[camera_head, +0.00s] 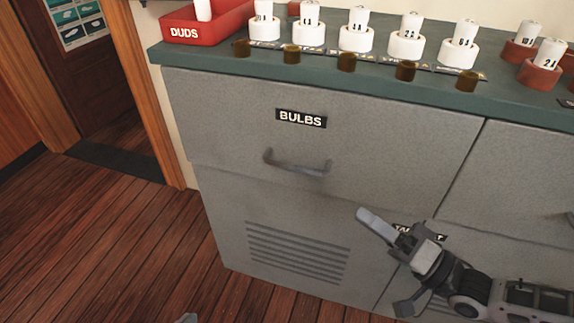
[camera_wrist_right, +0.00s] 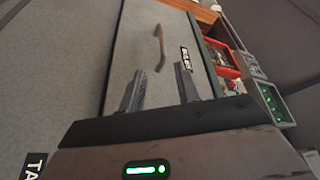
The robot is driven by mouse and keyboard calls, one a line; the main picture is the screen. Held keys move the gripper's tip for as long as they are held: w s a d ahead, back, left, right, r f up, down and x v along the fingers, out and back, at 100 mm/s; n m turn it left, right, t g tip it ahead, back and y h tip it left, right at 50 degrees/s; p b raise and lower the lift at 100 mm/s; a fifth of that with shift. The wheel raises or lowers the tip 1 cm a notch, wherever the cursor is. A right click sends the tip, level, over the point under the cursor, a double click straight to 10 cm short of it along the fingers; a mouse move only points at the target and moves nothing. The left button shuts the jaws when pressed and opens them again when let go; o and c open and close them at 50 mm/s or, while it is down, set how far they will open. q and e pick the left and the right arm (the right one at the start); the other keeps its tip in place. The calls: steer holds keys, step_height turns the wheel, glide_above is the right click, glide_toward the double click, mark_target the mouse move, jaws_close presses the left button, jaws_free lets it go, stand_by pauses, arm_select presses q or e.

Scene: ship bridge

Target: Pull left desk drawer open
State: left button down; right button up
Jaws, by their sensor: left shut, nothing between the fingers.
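The left desk drawer (camera_head: 400,130), labelled BULBS, is a grey metal front, closed flush under the green counter. Its grey bar handle (camera_head: 297,162) sits below the label (camera_head: 301,118). My right gripper (camera_head: 388,262) is open and empty, right of and below the handle, in front of the lower cabinet. In the right wrist view its two fingers (camera_wrist_right: 160,88) are apart with nothing between. Beyond them a bar handle (camera_wrist_right: 160,48) shows on a grey panel, beside a label I cannot read clearly.
The green counter (camera_head: 300,71) carries a red DUDS tray (camera_head: 206,27) and several numbered white bulbs in holders. A vented panel (camera_head: 297,250) is below the drawer. The wooden floor (camera_head: 105,235) to the left is clear, with a doorway behind.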

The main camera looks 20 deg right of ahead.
mark_target(299, 169)
steer(key=x, duration=0.4)
steer(key=b+x, duration=0.1)
steer(key=x, duration=0.4)
steer(key=b+x, duration=0.1)
steer(key=x, duration=0.4)
steer(key=shift+r, duration=0.3)
steer(key=shift+w+a+r, duration=0.1)
steer(key=shift+w+a, duration=0.3)
steer(key=shift+w, duration=0.1)
arm_select(q)
steer(key=shift+w+d+r+t+h, duration=0.25)
steer(key=shift+w+d+t+h, duration=0.05)
steer(key=shift+d+t, duration=0.2)
arm_select(e)
steer(key=shift+w+a, duration=0.1)
steer(key=shift+w, duration=0.05)
arm_select(q)
steer(key=shift+s, duration=0.1)
arm_select(e)
jaws_close()
